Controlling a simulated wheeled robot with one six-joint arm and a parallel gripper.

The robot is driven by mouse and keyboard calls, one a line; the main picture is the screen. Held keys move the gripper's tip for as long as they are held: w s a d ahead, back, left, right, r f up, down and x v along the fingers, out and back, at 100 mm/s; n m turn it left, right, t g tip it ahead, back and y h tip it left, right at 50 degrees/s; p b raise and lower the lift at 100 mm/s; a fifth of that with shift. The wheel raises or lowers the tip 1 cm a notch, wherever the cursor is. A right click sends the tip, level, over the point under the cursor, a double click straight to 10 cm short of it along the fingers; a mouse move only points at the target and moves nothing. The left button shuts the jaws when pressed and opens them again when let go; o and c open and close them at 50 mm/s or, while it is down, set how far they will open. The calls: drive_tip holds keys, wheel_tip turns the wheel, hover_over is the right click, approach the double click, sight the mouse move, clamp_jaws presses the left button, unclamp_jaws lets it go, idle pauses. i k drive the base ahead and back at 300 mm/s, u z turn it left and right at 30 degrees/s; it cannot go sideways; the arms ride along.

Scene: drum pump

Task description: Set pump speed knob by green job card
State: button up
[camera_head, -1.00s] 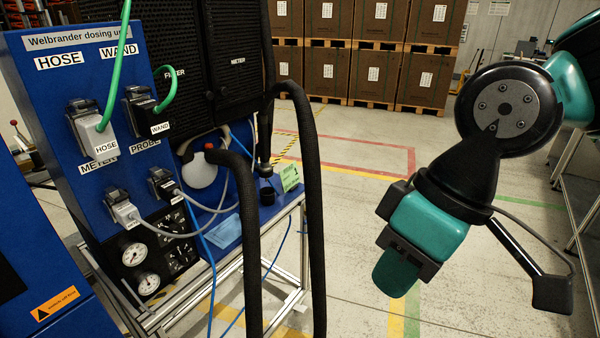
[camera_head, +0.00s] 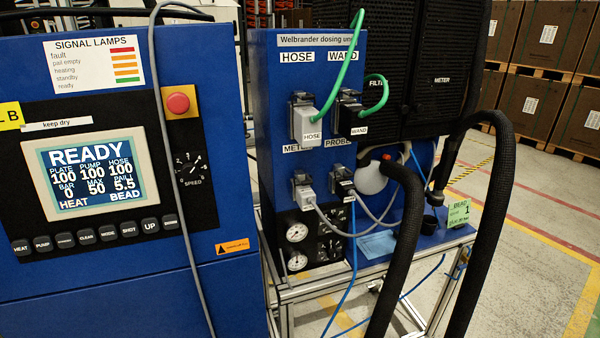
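The black pump speed knob (camera_head: 188,170) is on the blue control panel at the left, under the red emergency button, with a dial scale marked SPEED. Its exact setting is too small to read surely. The green job card (camera_head: 458,213) stands on the blue shelf at the right; it reads BEAD with a large 1, and its smaller print is not clear. The panel screen (camera_head: 92,174) shows READY, PLATE 100, PUMP 100, HOSE 100, BAR 0, MAX 50, PAIL 5.5, HEAT and BEAD. My gripper is outside the view.
A grey cable (camera_head: 167,120) hangs down the panel close to the knob's left. The blue dosing unit (camera_head: 262,110) has green cables and plugs. Thick black hoses (camera_head: 400,240) arch in front of the shelf. Floor is clear at the far right.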

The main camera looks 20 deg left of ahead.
sight(190, 171)
drive_tip(key=u, duration=0.05)
drive_tip(key=k, duration=0.5)
drive_tip(key=u, duration=0.9)
drive_tip(key=i, duration=0.45)
drive_tip(key=z, duration=0.05)
